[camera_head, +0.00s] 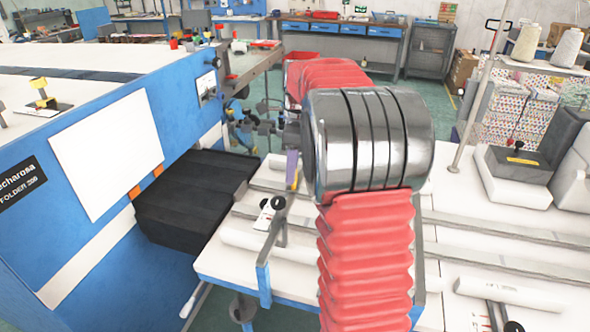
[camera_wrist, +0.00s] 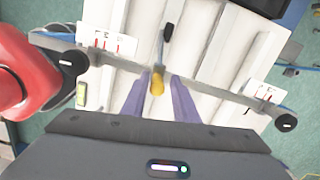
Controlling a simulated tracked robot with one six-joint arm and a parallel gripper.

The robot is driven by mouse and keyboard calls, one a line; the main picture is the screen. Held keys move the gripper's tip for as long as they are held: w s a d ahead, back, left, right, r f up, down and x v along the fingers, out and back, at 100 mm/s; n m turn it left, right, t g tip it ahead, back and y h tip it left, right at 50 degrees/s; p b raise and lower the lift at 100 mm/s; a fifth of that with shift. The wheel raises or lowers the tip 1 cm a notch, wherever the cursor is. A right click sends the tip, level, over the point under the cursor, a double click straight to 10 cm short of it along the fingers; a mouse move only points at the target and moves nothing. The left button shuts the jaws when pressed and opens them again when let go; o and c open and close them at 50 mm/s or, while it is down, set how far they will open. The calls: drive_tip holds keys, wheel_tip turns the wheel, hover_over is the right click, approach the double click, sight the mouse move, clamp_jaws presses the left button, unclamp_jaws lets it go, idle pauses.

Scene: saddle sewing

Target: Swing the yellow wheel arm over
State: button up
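A short yellow piece (camera_wrist: 157,84) shows in the wrist view, near the middle of a grey bar that slants across the white table. A grey rod with a black end (camera_wrist: 168,32) lies beyond it. I cannot tell for sure which parts make up the yellow wheel arm. My gripper (camera_wrist: 161,79) has two purple fingers, spread apart, one on each side of the yellow piece. A gap shows at the right finger; whether the left finger touches is unclear. In the head view, a purple finger (camera_head: 292,166) shows over the table, and my own arm hides much of that area.
Round black ends (camera_wrist: 69,60) and (camera_wrist: 286,123) sit at both sides of the bar, near white cards with red marks (camera_wrist: 108,40). Grey rails (camera_head: 500,260) cross the white table at right.

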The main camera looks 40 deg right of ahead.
drive_tip(key=shift+o, duration=0.9)
drive_tip(key=shift+s, duration=0.1)
wheel_tip(320, 180, up, 14)
drive_tip(key=shift+s+d+f, duration=0.25)
drive_tip(key=shift+s+d, duration=0.1)
